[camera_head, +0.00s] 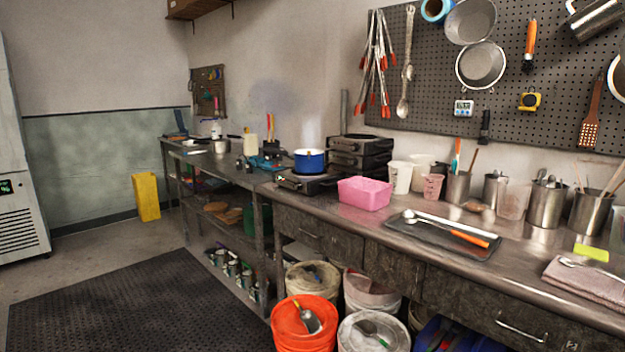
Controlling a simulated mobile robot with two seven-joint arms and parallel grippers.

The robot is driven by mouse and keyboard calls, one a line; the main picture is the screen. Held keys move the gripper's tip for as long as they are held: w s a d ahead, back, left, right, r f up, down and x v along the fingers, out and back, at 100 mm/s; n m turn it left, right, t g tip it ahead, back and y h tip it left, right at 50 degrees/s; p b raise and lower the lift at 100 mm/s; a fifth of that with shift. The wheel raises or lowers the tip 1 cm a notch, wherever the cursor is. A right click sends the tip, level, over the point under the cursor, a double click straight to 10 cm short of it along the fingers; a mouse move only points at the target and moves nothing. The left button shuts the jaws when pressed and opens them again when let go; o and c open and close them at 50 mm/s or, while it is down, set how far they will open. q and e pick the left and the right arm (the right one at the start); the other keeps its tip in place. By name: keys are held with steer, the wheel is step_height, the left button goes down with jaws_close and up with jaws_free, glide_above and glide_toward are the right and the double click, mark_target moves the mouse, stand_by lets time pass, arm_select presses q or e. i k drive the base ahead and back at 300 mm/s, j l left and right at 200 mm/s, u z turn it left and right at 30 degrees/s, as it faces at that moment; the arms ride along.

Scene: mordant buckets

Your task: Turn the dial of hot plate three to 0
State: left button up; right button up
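A hot plate (300,183) with a dark body stands on the metal counter, left of the pink tub. A blue pot (309,161) sits on top of it. A stack of dark hot plates (361,152) stands behind it to the right. I cannot tell which one is hot plate three, and dial settings are too small to read. Neither of my grippers is in view.
The long counter (340,207) carries a pink tub (364,194), a dark tray (440,238) with utensils, cups and metal canisters. Buckets, including an orange one (304,325), stand below its front. A black floor mat (140,305) lies clear at left.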

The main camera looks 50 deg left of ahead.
mark_target(298, 186)
steer(key=j+u, duration=0.15)
steer(key=u, duration=0.25)
steer(key=j+u, duration=0.1)
steer(key=u, duration=0.25)
